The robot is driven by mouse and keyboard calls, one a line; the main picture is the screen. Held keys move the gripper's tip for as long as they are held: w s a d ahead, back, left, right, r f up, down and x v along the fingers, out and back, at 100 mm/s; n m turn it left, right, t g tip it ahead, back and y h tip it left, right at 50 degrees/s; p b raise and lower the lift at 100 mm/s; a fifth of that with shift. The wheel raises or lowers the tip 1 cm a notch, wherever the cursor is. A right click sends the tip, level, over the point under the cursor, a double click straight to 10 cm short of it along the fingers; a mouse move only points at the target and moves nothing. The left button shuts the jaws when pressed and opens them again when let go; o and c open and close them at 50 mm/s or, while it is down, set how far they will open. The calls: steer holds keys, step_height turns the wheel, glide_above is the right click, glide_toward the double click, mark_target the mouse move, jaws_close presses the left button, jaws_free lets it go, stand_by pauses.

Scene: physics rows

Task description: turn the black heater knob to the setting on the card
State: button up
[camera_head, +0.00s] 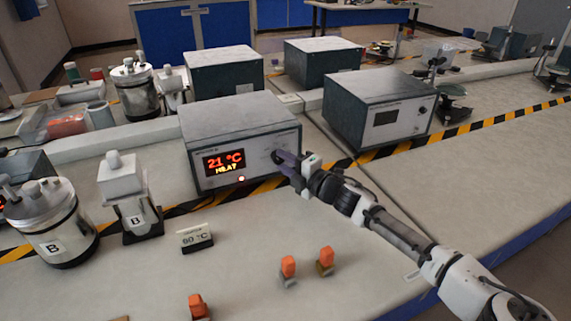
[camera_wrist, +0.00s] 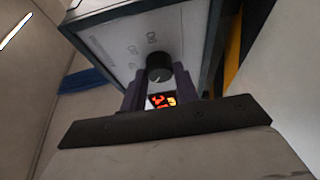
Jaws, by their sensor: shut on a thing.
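The heater box (camera_head: 240,140) stands on the bench, its front facing me. Its display (camera_head: 224,162) reads 21 °C with a yellow line below that looks like HEAT. A red light glows under the display. The black knob (camera_wrist: 158,68) is on the front panel, between my gripper's fingers in the wrist view. My gripper (camera_head: 281,160) reaches the right side of the panel and is shut on the knob; in the head view its fingers mostly hide the knob. The card (camera_head: 196,238) stands on the bench in front of the box and reads 90 °C, in small print.
A second box (camera_head: 378,108) stands to the right. A steel vessel (camera_head: 52,222) and a white-topped device (camera_head: 130,195), both marked B, stand at left. Orange-topped pieces (camera_head: 289,268) lie on the front bench. Yellow-black tape (camera_head: 400,149) crosses the bench.

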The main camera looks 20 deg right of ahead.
stand_by(0.4)
steer(key=o, duration=1)
steer(key=b+v, duration=0.3)
steer(key=v, duration=1.1)
steer(key=shift+w, duration=0.1)
